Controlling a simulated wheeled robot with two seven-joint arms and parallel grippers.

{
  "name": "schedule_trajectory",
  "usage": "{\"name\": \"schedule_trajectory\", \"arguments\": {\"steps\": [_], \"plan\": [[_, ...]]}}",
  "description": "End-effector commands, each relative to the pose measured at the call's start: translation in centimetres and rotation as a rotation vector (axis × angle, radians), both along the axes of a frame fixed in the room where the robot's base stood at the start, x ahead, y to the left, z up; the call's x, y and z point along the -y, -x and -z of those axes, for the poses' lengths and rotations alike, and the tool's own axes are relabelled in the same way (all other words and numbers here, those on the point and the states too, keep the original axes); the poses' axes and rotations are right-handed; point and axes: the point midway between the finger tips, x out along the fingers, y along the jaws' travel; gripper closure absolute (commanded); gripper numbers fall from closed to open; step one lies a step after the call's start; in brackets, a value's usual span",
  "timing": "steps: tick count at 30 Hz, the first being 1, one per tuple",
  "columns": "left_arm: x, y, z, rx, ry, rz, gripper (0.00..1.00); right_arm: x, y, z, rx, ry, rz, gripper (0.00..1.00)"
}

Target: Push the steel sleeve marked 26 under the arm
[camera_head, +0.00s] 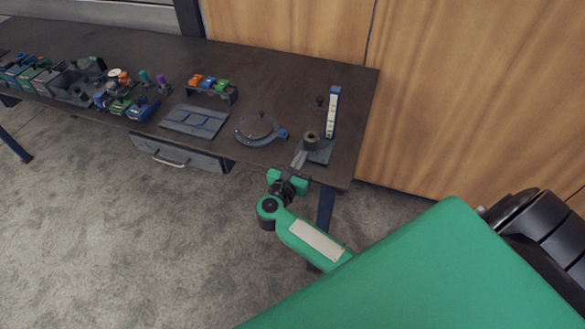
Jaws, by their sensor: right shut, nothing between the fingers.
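A short dark steel sleeve (311,137) stands upright at the right end of the table, on a grey base plate (321,155); its number is too small to read. Just behind it rises a blue and white upright piece (332,112), with a small dark knob (320,101) to its left. I cannot tell which part is the arm. My right gripper (300,158) reaches in from the front edge, shut and empty, its fingertips just in front of the sleeve. I cannot tell whether they touch it. My left gripper is not in view.
Further left are a flat grey panel (195,121), a small rack of coloured blocks (213,88) and several tools. A drawer (180,154) hangs under the front edge. The table's back right is clear.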

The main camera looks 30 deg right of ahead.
Motion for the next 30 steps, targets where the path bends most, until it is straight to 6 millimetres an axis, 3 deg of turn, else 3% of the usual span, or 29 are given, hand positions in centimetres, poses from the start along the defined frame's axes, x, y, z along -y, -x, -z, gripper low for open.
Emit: {"name": "schedule_trajectory", "arguments": {"steps": [7, 20, 23, 30], "plan": [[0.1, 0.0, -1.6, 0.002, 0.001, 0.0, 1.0, 2.6, -1.9, -0.2, -0.002, 0.001, -0.002, 1.0], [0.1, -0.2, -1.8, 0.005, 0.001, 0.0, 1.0, 3.1, -2.3, 0.1, -0.001, -0.001, -0.002, 1.0], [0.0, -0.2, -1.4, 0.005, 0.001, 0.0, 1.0, 3.0, -2.3, 0.2, 0.0, -0.004, -0.002, 1.0], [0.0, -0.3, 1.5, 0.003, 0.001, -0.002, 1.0, 3.2, -3.2, 0.7, 0.006, -0.018, -0.006, 1.0]]}}
